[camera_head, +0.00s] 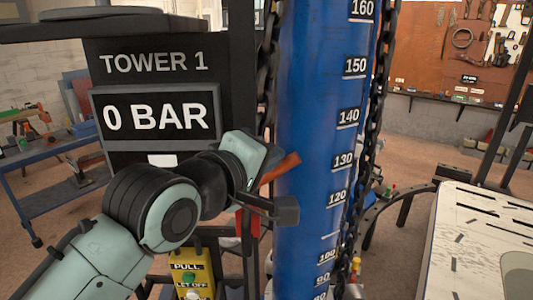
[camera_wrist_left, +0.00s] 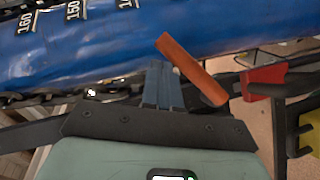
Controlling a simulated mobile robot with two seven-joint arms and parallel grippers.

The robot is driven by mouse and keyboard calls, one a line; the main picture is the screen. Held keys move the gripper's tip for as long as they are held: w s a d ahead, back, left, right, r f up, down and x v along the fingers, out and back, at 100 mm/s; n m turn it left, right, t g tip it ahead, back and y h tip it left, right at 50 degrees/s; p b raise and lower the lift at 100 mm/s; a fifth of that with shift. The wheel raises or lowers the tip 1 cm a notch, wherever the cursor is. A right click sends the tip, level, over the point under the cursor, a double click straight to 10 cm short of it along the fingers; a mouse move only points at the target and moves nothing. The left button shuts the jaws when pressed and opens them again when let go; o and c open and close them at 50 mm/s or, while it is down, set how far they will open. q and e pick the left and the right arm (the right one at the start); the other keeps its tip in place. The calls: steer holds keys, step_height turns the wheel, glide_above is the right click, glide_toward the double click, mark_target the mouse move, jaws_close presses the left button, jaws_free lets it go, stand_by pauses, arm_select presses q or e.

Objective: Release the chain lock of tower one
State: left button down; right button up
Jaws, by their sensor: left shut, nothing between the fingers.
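The blue tower cylinder (camera_head: 310,100) with its number scale stands upright in the middle of the head view. Dark chains run along it, one on the left (camera_head: 267,60) and one on the right (camera_head: 372,100). An orange lever (camera_head: 281,168) sticks out at the cylinder's left edge, partly hidden by my left gripper (camera_head: 266,158). In the left wrist view the orange lever (camera_wrist_left: 188,65) slants just beside my left gripper (camera_wrist_left: 162,75), whose fingers are together and empty. Whether they touch the lever I cannot tell. My right gripper is not in view.
A sign reading TOWER 1 (camera_head: 153,62) and a 0 BAR display (camera_head: 157,118) stand left of the cylinder. Below is a yellow PULL / LET OFF box (camera_head: 187,268). A red part (camera_wrist_left: 264,81) sits right of the lever. A white slotted table (camera_head: 480,240) is at right.

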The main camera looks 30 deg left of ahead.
arm_select(q)
steer(key=shift+w+d+f, duration=0.1)
steer(key=shift+d+f, duration=0.15)
steer(key=shift+d, duration=0.05)
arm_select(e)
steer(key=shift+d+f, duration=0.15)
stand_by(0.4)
